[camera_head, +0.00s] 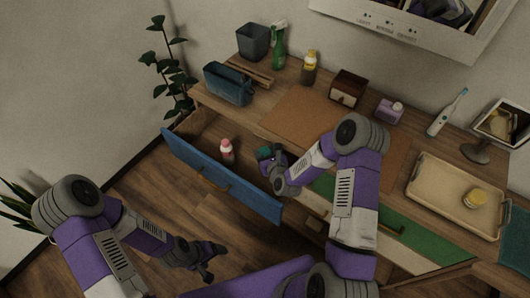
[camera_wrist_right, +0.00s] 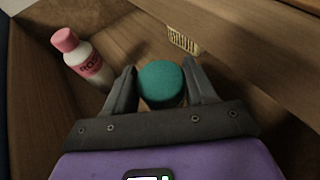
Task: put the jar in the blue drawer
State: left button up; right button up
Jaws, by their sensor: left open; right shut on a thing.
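The blue drawer (camera_head: 222,186) is pulled open at the left of the dresser. My right gripper (camera_head: 268,163) is inside or just over the right part of this drawer. It is shut on a jar with a round teal top (camera_wrist_right: 161,83), which sits between the two fingers in the right wrist view. The teal top also shows in the head view (camera_head: 264,153). The jar's lower part is hidden, so I cannot tell whether it touches the drawer floor. My left gripper (camera_head: 213,260) is open and empty, low in front of the drawer.
A white bottle with a pink cap (camera_head: 227,151) stands in the drawer, left of the jar. A pale ribbed item (camera_wrist_right: 183,40) lies beyond the jar. A green drawer (camera_head: 390,227) is to the right. A tray (camera_head: 430,187) with a yellow-topped jar (camera_head: 474,198) is on the dresser.

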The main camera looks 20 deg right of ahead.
jog(key=shift+f, duration=0.15)
jog(key=o, duration=1.1)
jog(key=shift+r+p, duration=0.5)
jog(key=shift+r, duration=0.05)
jog(key=shift+r+p, duration=0.4)
jog(key=shift+p, duration=0.05)
jog(key=v, duration=0.8)
jog(key=p+v, duration=0.1)
jog(key=v, duration=0.2)
jog(key=shift+s+f, duration=0.15)
jog(key=shift+s, duration=0.35)
